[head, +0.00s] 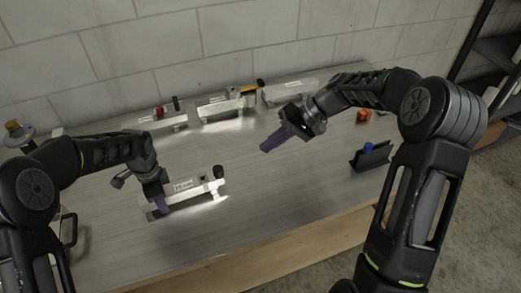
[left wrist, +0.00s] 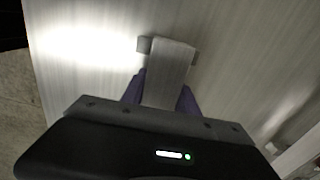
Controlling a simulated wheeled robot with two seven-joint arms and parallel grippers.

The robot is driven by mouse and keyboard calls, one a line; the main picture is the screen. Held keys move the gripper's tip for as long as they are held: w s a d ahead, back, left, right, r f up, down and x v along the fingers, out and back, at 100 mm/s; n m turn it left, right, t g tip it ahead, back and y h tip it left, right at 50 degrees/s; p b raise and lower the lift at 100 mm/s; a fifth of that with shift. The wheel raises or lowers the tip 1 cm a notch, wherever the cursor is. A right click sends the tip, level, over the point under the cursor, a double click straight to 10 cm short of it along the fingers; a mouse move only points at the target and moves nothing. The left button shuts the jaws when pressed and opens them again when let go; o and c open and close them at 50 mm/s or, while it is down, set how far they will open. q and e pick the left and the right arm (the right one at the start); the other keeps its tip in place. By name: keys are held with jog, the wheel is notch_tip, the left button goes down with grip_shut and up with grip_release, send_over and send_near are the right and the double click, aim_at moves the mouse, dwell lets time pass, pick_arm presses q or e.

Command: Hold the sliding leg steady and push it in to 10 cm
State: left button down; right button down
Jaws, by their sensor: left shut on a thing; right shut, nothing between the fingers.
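The sliding leg (head: 205,187) is a pale metal bar assembly with a label plate and a dark knob at its right end. It lies on the near left part of the table. My left gripper (head: 161,206) is shut on its left end, pointing down. In the left wrist view, a pale metal bar (left wrist: 168,70) sits between the purple fingers (left wrist: 160,98) of this gripper. The fingers hide part of the bar. My right gripper (head: 268,146) is shut and empty, above the middle of the table, apart from the leg and to its upper right. Any scale marks are too small to read.
The grey table (head: 270,195) is clear between the leg and the right side. Several similar metal assemblies (head: 228,102) stand along the back by the wall. A dark holder with a blue item (head: 369,148) and an orange object (head: 363,116) stand at the right.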

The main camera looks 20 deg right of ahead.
dwell(0.3)
pick_arm(q)
jog(key=c, duration=0.8)
grip_release()
jog(key=shift+c, duration=0.2)
jog(key=shift+r, duration=0.1)
notch_tip(320, 180, up, 12)
jog(key=shift+f, duration=0.1)
